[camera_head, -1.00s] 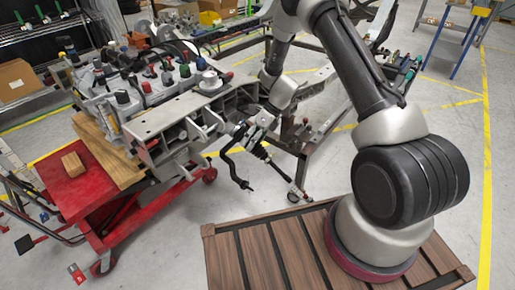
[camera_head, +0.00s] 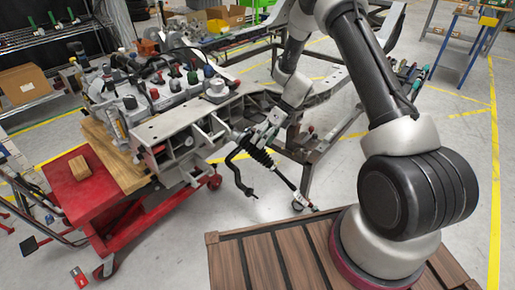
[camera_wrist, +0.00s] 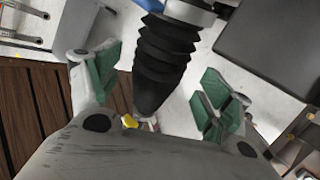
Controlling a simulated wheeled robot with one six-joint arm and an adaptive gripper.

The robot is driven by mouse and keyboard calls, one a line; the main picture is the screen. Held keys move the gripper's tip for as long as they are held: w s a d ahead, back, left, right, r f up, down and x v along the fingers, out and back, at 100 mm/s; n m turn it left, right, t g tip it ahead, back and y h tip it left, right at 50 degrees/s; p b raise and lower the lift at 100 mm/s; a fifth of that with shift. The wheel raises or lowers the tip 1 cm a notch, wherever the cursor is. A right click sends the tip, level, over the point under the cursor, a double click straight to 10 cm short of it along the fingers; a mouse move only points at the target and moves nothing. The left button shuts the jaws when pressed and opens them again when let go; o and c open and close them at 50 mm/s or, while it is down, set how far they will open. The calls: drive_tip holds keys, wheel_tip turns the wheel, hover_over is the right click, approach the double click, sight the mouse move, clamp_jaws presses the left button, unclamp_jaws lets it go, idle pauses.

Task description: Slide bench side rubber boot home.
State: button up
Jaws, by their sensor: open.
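The rubber boot (camera_wrist: 165,60) is a black ribbed bellows, running down the middle of the wrist view. It also shows in the head view (camera_head: 261,158), on a rod that slopes down to the right from the grey chassis frame (camera_head: 190,120). My gripper (camera_wrist: 155,88) is open, with one green-padded finger on each side of the boot. Gaps show between the pads and the boot, so I see no grip. In the head view my gripper (camera_head: 268,132) is at the boot's upper end. The boot's narrow end is partly hidden behind the gripper body in the wrist view.
A red cart (camera_head: 85,205) carries wooden boards and a small wooden block (camera_head: 80,168). A black curved bar (camera_head: 238,175) hangs beside the boot. A blue part (camera_wrist: 185,8) shows past the boot's wide end. Open floor lies below the rod.

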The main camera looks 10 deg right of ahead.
drive_tip(key=v, duration=0.7)
drive_tip(key=shift+d+r, duration=0.2)
drive_tip(key=shift+r, duration=0.05)
drive_tip(key=shift+w, duration=0.1)
drive_tip(key=s+d+n+g+h, duration=0.1)
drive_tip(key=s+d+n+g, duration=0.15)
drive_tip(key=s+n, duration=0.45)
drive_tip(key=s+d+r+n+t+h, duration=0.2)
drive_tip(key=s+d+r+n, duration=0.1)
drive_tip(key=s+r+n, duration=0.3)
drive_tip(key=s+d+r+n+t+h, duration=0.2)
drive_tip(key=s+r+n, duration=0.5)
drive_tip(key=s+r, duration=0.4)
drive_tip(key=s+d+r+n+t+h, duration=0.2)
drive_tip(key=s+d+r+n+t, duration=0.2)
drive_tip(key=s+r, duration=0.5)
drive_tip(key=shift+d+r+n, duration=0.55)
drive_tip(key=shift+r+n, duration=0.75)
drive_tip(key=shift+r, duration=0.8)
